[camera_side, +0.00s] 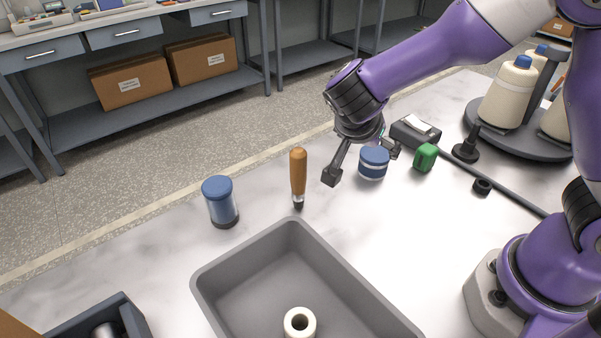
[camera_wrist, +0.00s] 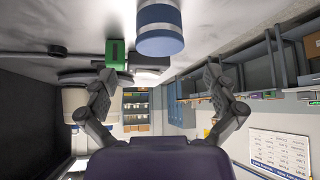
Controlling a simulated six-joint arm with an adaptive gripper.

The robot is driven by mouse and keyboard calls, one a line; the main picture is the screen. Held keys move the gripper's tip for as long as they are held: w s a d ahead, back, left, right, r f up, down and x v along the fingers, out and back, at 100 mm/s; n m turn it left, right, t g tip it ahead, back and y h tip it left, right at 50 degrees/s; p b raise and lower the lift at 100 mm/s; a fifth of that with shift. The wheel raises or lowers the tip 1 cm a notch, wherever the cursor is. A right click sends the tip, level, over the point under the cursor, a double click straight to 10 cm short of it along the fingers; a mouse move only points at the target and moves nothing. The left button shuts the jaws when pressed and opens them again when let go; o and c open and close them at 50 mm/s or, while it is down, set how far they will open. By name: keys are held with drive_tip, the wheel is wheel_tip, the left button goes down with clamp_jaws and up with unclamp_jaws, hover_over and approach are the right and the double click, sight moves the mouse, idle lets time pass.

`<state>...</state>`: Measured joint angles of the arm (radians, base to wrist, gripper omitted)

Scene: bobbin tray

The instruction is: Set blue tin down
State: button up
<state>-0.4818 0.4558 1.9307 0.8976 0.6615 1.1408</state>
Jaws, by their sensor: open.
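The blue tin (camera_side: 373,164), blue with a white band, appears to stand upright on the pale marbled worktop. My gripper (camera_side: 362,164) is open beside it, one finger to its left with a clear gap, the other at its right and partly hidden behind it. In the wrist view the tin (camera_wrist: 160,30) shows at the top edge, partly cut off. The open fingers of my gripper (camera_wrist: 158,76) are spread below it there, with nothing between their tips.
A green block (camera_side: 425,157) stands right of the tin. An orange-handled tool (camera_side: 298,175) and a blue-lidded jar (camera_side: 221,203) stand to the left. A grey tray (camera_side: 237,250) holding a white ring (camera_side: 299,322) lies in front. A cone rack (camera_side: 540,145) is at right.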

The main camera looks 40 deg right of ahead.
drive_tip(key=s+a+r+n+t+y, duration=0.1)
drive_tip(key=s+r+n+t+y, duration=0.2)
drive_tip(key=s+r+n+y, duration=0.4)
drive_tip(key=s+r+n, duration=0.3)
drive_tip(key=s+n, duration=0.2)
drive_tip(key=n, duration=0.2)
drive_tip(key=shift+a+n, duration=0.15)
drive_tip(key=shift+n, duration=0.15)
